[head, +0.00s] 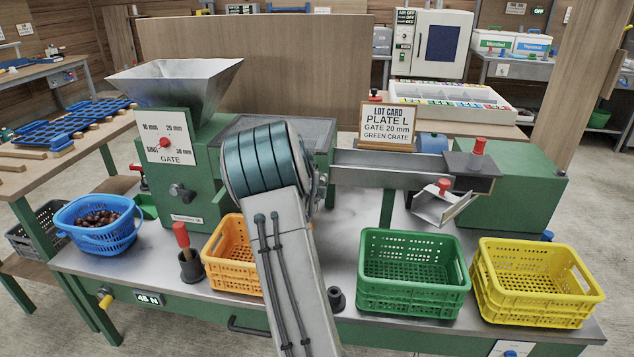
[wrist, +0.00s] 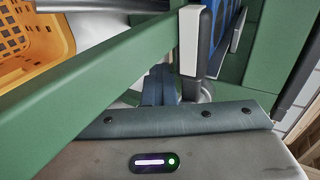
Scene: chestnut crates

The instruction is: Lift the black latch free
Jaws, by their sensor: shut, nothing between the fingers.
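I cannot make out with certainty which part is the black latch. A dark block (head: 462,162) with a red knob on top sits at the right end of the metal chute in the head view. The wrist view shows a dark upright piece (wrist: 205,45) with a white face beside a green beam; I cannot tell whether it is the latch. My gripper (wrist: 161,86) shows in the wrist view as narrow blue fingers, shut and empty, just left of that upright piece. In the head view my own arm hides the gripper.
A green beam (wrist: 100,90) crosses close in front of my wrist. An orange crate (head: 232,268), a green crate (head: 412,292) and a yellow crate (head: 535,300) stand along the bench front. The lot card (head: 387,125) stands behind the green crate. A blue basket (head: 98,238) holds chestnuts.

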